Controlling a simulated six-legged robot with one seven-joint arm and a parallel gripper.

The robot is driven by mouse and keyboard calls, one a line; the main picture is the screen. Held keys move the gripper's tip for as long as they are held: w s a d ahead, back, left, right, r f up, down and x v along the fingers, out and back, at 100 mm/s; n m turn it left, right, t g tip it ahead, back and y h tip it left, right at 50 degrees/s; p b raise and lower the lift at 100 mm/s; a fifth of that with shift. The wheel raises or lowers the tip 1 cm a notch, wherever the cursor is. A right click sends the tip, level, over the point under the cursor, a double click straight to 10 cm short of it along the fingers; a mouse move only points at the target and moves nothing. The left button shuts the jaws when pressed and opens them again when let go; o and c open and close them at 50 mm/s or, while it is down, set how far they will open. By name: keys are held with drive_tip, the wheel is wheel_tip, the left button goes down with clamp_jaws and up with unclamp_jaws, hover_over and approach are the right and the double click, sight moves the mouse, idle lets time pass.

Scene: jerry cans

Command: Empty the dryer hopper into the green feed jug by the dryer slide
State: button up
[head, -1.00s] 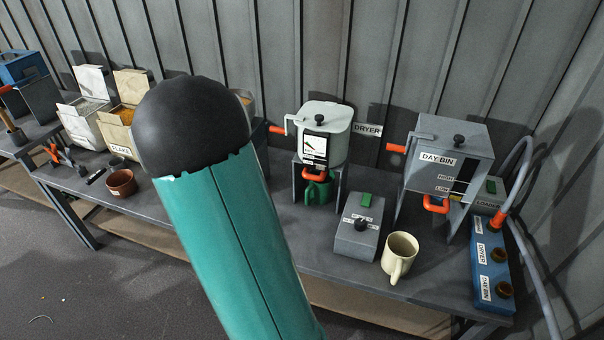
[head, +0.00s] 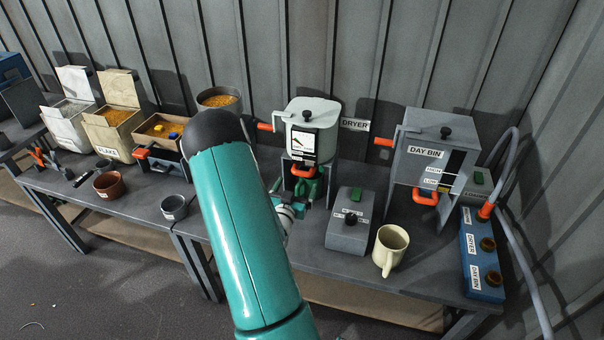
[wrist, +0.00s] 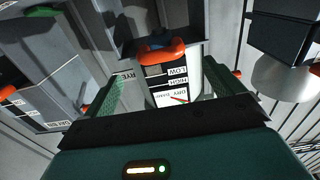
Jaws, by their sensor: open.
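The dryer hopper (head: 314,112) is a pale canister with a gauge panel, standing on a grey stand. Its orange slide handle (head: 303,172) is low on the front and seems pushed in; how far I cannot tell. My gripper (head: 298,193) is at the front of the dryer, just below the handle, partly hidden behind my arm. In the upside-down wrist view, my open gripper (wrist: 164,72) has the orange handle (wrist: 162,50) in line between its green fingers, apparently a little beyond them. The green jug is hard to tell from my green fingers under the dryer.
A grey switch box (head: 348,225) and a cream mug (head: 389,250) stand right of the dryer. The day bin (head: 436,150) and blue hose manifold (head: 482,255) are farther right. A pail (head: 218,100), a small grey cup (head: 174,208) and material boxes (head: 115,125) are left.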

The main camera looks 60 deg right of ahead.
sight(301, 175)
drive_tip(key=d, duration=0.4)
drive_tip(key=w+d, duration=0.1)
drive_tip(key=d, duration=0.2)
drive_tip(key=shift+w, duration=0.1)
drive_tip(key=c, duration=1.3)
drive_tip(key=shift+s+a, duration=0.15)
drive_tip(key=shift+a, duration=0.8)
drive_tip(key=shift+s+a, duration=0.1)
drive_tip(key=shift+a, duration=0.8)
drive_tip(key=o, duration=1.3)
